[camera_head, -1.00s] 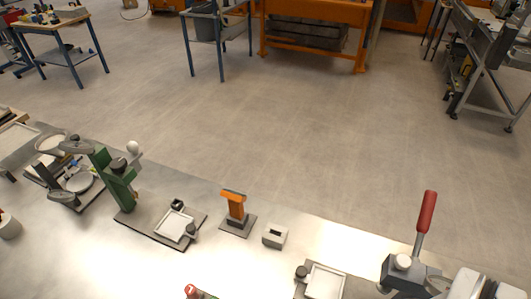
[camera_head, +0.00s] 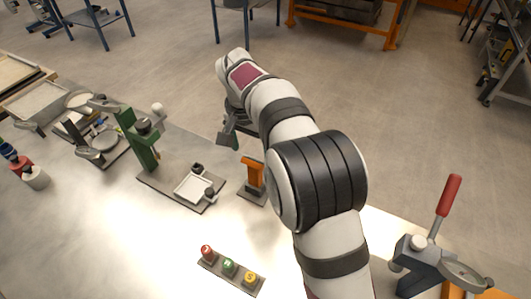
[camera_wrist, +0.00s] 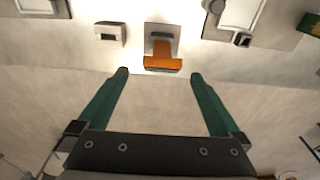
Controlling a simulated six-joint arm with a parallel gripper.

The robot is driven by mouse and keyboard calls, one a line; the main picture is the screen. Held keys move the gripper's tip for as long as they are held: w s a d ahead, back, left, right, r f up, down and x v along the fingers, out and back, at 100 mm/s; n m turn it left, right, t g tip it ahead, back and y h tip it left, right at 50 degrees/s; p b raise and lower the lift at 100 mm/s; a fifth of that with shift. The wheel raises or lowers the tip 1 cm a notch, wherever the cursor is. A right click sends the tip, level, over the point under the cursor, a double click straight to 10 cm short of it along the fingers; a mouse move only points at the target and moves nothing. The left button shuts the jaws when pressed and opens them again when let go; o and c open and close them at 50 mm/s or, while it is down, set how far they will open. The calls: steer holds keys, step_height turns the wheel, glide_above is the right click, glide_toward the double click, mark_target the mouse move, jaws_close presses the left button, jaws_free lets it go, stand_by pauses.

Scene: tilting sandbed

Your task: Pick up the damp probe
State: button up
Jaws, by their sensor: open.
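The orange T-shaped piece, which looks like the damp probe (camera_head: 252,174), stands upright on a dark square base on the metal bench. My arm partly covers its right side in the head view. In the wrist view the orange probe (camera_wrist: 163,62) shows just beyond the fingertips, centred between them, with its wide orange top nearest me. My gripper (camera_wrist: 159,74) is open and empty, its two green fingers spread wider than the probe's top. In the head view my gripper (camera_head: 228,138) hangs at the bench's far edge, up and left of the probe, apart from it.
A green press (camera_head: 138,140) and a white square tray (camera_head: 194,188) stand left of the probe. A small slotted grey block (camera_wrist: 110,34) sits beside it. A button box (camera_head: 229,268) lies nearer, and a red-handled lever (camera_head: 448,195) stands at right.

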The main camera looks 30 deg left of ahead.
mark_target(254, 163)
steer(key=f, duration=0.3)
steer(key=w+f, duration=0.1)
steer(key=f, duration=0.7)
steer(key=shift+w+a+f, duration=0.2)
steer(key=c, duration=1.2)
steer(key=shift+r, duration=0.55)
step_height(254, 163, up, 3)
steer(key=w+d+r, duration=0.2)
steer(key=d+r, duration=0.5)
steer(key=d, duration=0.4)
steer(key=s+f, duration=0.1)
steer(key=s+d+f, duration=0.1)
steer(key=s, duration=0.1)
steer(key=shift+f, duration=0.4)
